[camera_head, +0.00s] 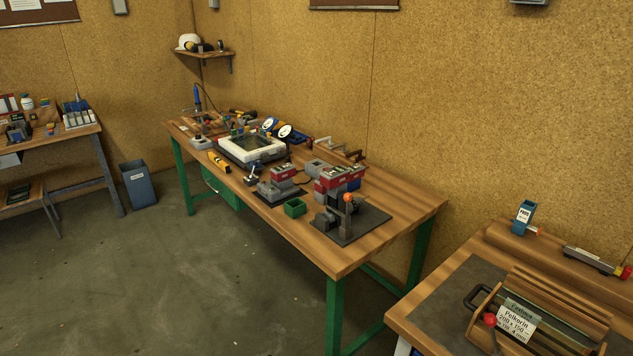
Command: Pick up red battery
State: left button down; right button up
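A red block with a pale label, which looks like a red battery (284,171), sits on top of a grey charger-like unit (275,189) near the middle of the green-legged workbench (385,205). To its right, a cluster of more red battery-like blocks (328,183) stands beside grey and blue ones. The details are too small to tell these apart surely. Neither of my grippers shows in the head view.
A white-framed tray (251,148) lies further left. Another bench (440,312) is at right. The floor (150,270) in front is clear.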

aim_at(330, 179)
jog(key=z, duration=0.55)
jog(key=i+j+z, duration=0.6)
jog(key=j+z, duration=0.2)
